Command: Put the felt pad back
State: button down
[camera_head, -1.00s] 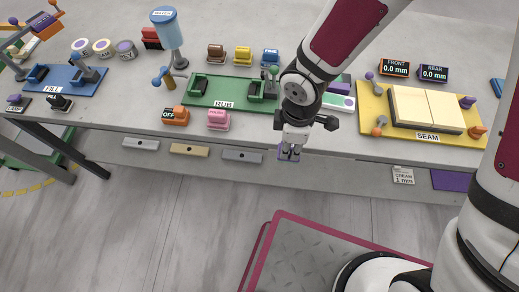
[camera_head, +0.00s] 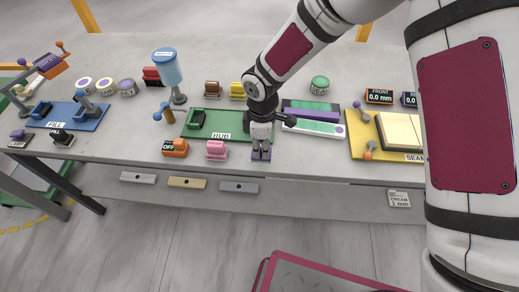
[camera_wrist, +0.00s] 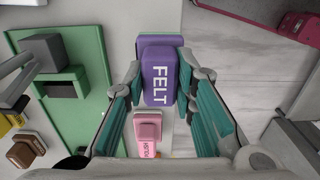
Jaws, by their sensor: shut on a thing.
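The felt pad (camera_wrist: 160,85) is a purple block with FELT in white letters. In the wrist view it lies between the two fingers of my gripper (camera_wrist: 162,78), which is shut on it. In the head view my gripper (camera_head: 261,152) is at the table's front edge, right of the pink POLISH block (camera_head: 216,150), and a bit of the purple pad shows at its tips. The pink block also shows in the wrist view (camera_wrist: 148,127), just beyond the pad's near end. I cannot tell whether the pad touches the table.
The green RUB board (camera_head: 222,134) lies behind, left of my gripper. The orange OFF block (camera_head: 175,148) stands left of the pink one. Brown (camera_head: 212,88) and yellow (camera_head: 237,90) blocks stand farther back. Purple and green strips (camera_head: 312,117) and the yellow SEAM board (camera_head: 362,144) lie right.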

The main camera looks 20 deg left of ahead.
jog(key=shift+w+a, duration=0.45)
jog(key=shift+w, duration=0.05)
notch_tip(320, 180, down, 2)
jog(key=shift+s+f+p, duration=0.1)
jog(key=shift+f+p, duration=0.1)
jog(key=shift+p, duration=0.3)
jog(key=shift+f, duration=0.6)
jog(key=shift+f, duration=0.1)
jog(key=c, duration=1.3)
grip_release()
notch_tip(320, 180, up, 12)
jog(key=shift+r+b, duration=0.1)
jog(key=shift+b, duration=0.8)
